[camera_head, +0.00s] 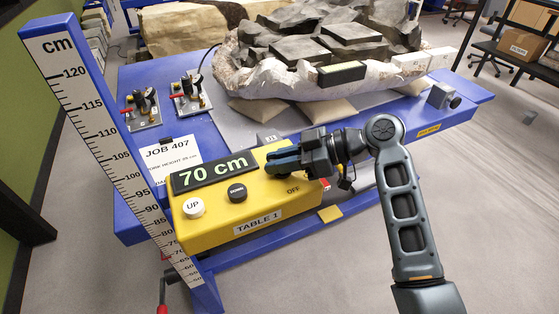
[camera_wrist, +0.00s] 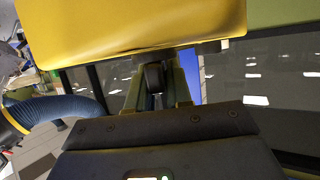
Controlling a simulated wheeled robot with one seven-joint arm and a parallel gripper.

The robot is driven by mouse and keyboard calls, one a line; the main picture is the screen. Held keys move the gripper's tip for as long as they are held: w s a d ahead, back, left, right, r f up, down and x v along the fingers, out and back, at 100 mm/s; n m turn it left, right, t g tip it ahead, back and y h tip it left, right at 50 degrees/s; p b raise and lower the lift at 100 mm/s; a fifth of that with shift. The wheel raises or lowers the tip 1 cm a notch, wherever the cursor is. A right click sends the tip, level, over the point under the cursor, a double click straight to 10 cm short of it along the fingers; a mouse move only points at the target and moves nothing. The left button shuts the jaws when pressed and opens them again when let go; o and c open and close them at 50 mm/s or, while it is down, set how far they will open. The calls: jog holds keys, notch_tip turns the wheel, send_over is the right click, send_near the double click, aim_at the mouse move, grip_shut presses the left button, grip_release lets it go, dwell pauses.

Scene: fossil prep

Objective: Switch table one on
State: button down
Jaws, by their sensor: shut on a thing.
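The yellow TABLE 1 control box (camera_head: 215,232) is on the front of the blue table. It carries a lit display (camera_head: 212,172) reading 70 cm, a white UP button (camera_head: 193,207), a black DOWN button (camera_head: 237,193) and an OFF label (camera_head: 293,189). My gripper (camera_head: 284,163) is over the box's right part, hiding what is above the OFF label. In the wrist view, my gripper (camera_wrist: 155,88) is shut on a small dark knob (camera_wrist: 154,76) beside the yellow box (camera_wrist: 140,30). The knob's position is not readable.
A height scale (camera_head: 85,120) stands left of the box. A JOB 407 sheet (camera_head: 170,155) and two small clamp-like devices (camera_head: 190,98) lie behind it. A large jacketed fossil (camera_head: 300,80) rests on the table.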

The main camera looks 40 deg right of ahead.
dwell(0.4)
jog(key=c, duration=1.1)
grip_release()
jog(key=shift+b+v, duration=0.5)
jog(key=shift+v, duration=3.4)
jog(key=shift+d, duration=0.15)
